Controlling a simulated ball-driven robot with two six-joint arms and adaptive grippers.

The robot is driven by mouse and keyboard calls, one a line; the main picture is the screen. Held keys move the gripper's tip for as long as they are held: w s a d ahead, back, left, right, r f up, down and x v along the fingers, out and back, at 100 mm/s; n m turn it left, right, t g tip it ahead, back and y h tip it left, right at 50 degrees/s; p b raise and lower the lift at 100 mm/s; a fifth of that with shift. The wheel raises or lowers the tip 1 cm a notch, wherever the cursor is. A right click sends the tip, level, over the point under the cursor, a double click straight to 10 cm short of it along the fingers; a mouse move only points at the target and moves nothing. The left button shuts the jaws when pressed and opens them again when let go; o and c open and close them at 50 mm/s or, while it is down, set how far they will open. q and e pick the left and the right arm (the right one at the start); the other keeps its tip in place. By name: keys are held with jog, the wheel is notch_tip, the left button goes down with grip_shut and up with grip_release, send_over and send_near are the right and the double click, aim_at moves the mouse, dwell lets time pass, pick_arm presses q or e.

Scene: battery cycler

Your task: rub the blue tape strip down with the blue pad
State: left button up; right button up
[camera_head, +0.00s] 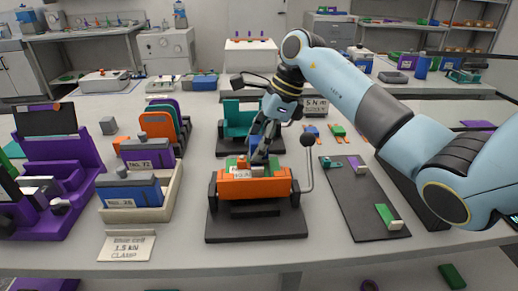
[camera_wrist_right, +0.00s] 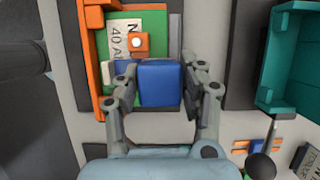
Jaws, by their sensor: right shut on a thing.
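My right gripper (camera_head: 262,152) reaches down over the orange clamp fixture (camera_head: 240,187) at the middle of the table. It is shut on the blue pad (camera_head: 256,142), which shows as a blue block between the fingers in the right wrist view (camera_wrist_right: 160,84). The pad is over or against the green board (camera_wrist_right: 150,22) in the fixture; I cannot tell whether it touches. The board bears a white printed label (camera_wrist_right: 122,36) and an orange piece with a white knob (camera_wrist_right: 138,42). My left gripper is not in view.
A lever with a ball knob (camera_head: 308,140) stands right of the fixture. A teal fixture (camera_head: 239,118) is behind it. A beige bin with blue cells (camera_head: 172,203) and a purple rack (camera_head: 75,170) are left. A dark mat (camera_head: 360,205) lies right.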

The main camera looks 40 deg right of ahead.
jog(key=shift+s, duration=0.1)
dwell(0.3)
jog(key=shift+s+a+f, duration=0.1)
jog(key=shift+s+a, duration=0.3)
jog(key=shift+s, duration=0.15)
jog(key=shift+r+p, duration=1.8)
jog(key=shift+r, duration=1.3)
jog(key=shift+f, duration=0.1)
notch_tip(320, 180, down, 5)
jog(key=b, duration=0.4)
jog(key=shift+r+b, duration=0.2)
jog(key=shift+b, duration=0.1)
jog(key=shift+f+b, duration=0.55)
jog(key=shift+f, duration=0.05)
